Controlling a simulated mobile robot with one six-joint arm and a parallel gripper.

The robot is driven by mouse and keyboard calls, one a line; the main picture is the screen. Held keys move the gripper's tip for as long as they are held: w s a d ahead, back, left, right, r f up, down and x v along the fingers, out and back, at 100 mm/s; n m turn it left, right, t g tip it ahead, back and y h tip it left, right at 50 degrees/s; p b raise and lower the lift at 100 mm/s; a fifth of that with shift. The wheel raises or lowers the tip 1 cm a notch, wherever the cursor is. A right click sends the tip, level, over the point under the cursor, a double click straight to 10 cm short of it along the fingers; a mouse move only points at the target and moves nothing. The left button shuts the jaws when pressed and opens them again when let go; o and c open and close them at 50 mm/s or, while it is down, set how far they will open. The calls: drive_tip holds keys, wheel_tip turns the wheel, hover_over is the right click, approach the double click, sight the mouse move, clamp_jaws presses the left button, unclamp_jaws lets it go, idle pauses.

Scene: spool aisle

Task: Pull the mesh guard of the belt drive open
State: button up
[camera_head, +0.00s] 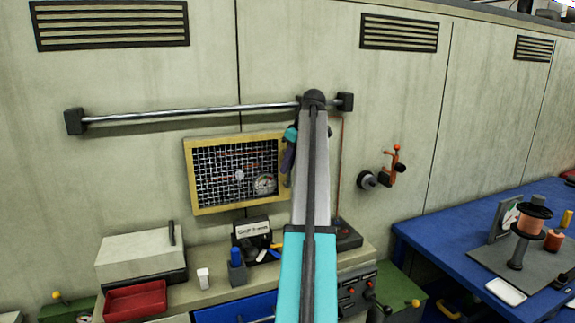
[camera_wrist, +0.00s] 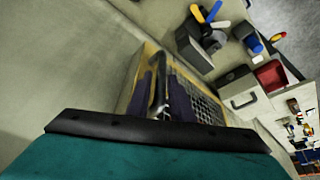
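The mesh guard is a yellow frame (camera_head: 188,178) with dark wire mesh, mounted on the pale wall left of my arm. Pulleys and a round dial show behind the mesh. In the wrist view the guard's mesh (camera_wrist: 205,105) lies just beyond my gripper, and a dark bar handle (camera_wrist: 162,88) stands on its near edge. My gripper (camera_head: 288,154) is at the guard's right edge. In the wrist view its purple fingers (camera_wrist: 162,98) lie on either side of the handle. Whether they press on it I cannot tell. My arm hides part of the fingers in the head view.
A metal rail (camera_head: 190,112) runs along the wall above the guard. A bench below holds a grey box (camera_head: 140,255), a red tray (camera_head: 135,300) and a labelled tool holder (camera_head: 252,235). An orange-handled crank (camera_head: 385,172) sticks out to the right. A blue table (camera_head: 440,240) stands further right.

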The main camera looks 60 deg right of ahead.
clamp_jaws()
drive_tip(key=shift+a+f, duration=0.1)
drive_tip(key=shift+a, duration=0.25)
drive_tip(key=shift+d, duration=0.2)
drive_tip(key=shift+a, duration=0.1)
